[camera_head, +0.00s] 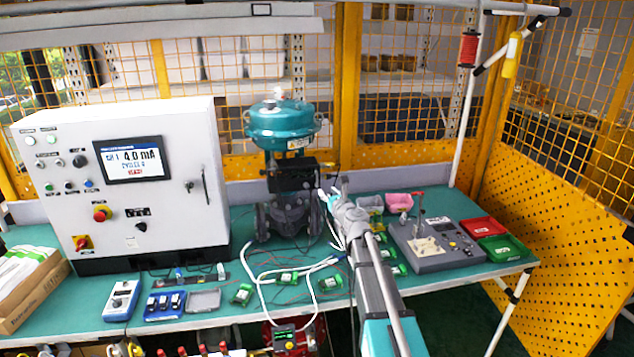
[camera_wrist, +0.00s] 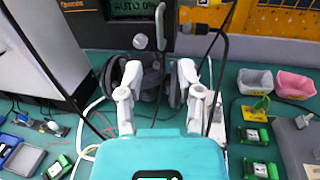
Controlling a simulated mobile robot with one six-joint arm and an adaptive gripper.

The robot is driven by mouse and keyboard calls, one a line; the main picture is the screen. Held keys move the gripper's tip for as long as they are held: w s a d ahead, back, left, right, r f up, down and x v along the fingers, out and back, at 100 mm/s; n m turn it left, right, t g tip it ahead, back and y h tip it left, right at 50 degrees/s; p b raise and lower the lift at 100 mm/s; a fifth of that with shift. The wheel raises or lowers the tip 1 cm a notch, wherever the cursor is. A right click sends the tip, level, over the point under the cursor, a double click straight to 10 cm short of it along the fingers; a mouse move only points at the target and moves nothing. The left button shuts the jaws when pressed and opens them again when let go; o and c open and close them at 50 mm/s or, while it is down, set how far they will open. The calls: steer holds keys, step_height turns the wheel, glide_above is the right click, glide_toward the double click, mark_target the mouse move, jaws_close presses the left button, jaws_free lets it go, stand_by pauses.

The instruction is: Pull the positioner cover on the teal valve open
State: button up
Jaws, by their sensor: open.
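The teal valve (camera_head: 282,125) stands at the back middle of the bench, with a dark grey flanged body below. Its black positioner (camera_head: 292,176) is mounted under the teal actuator. In the wrist view the positioner (camera_wrist: 115,38) fills the top, cut off by the frame, with a lit display reading AUTO. I cannot tell where its cover's edge is or whether it is ajar. My gripper (camera_head: 328,196) is just right of and slightly below the positioner in the head view. In the wrist view my gripper (camera_wrist: 160,72) is open, its white fingers apart and empty, in front of the valve body.
A white control cabinet (camera_head: 125,185) stands left of the valve. White cables (camera_head: 262,290) and green modules lie on the bench in front. Grey and pink bins (camera_head: 398,202), a grey test unit (camera_head: 435,250) and red and green trays lie right. A yellow mesh fence stands behind.

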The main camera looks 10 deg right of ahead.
mark_target(317, 184)
steer(key=w, duration=0.3)
steer(key=w+a, duration=0.1)
steer(key=w, duration=0.5)
steer(key=shift+a, duration=0.4)
jaws_close()
